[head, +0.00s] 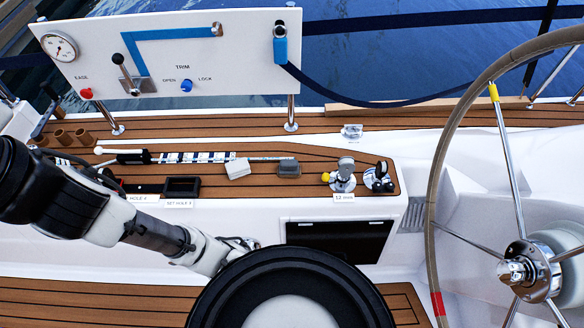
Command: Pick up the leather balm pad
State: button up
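No item in the head view is marked as the leather balm pad, and I cannot tell for sure which one it is. Two small blocks lie on the teak-topped ledge (330,192). One is a light grey block (238,168), tilted in the picture. The other is a darker grey block (289,167) to its right, with a silvery edge beneath it. Both are uncovered, with a small gap between them.
A striped rod (195,157) lies behind the blocks and a black open tray (182,187) stands left. Metal fittings (342,175) stand right, near a "12 mm" label. A white trim panel (170,52) rises behind. A large steering wheel (437,180) fills the right.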

aim_at(287, 169)
jog(key=z, duration=1.35)
jog(key=u, duration=1.35)
jog(key=i+z, duration=0.4)
jog(key=z, duration=0.15)
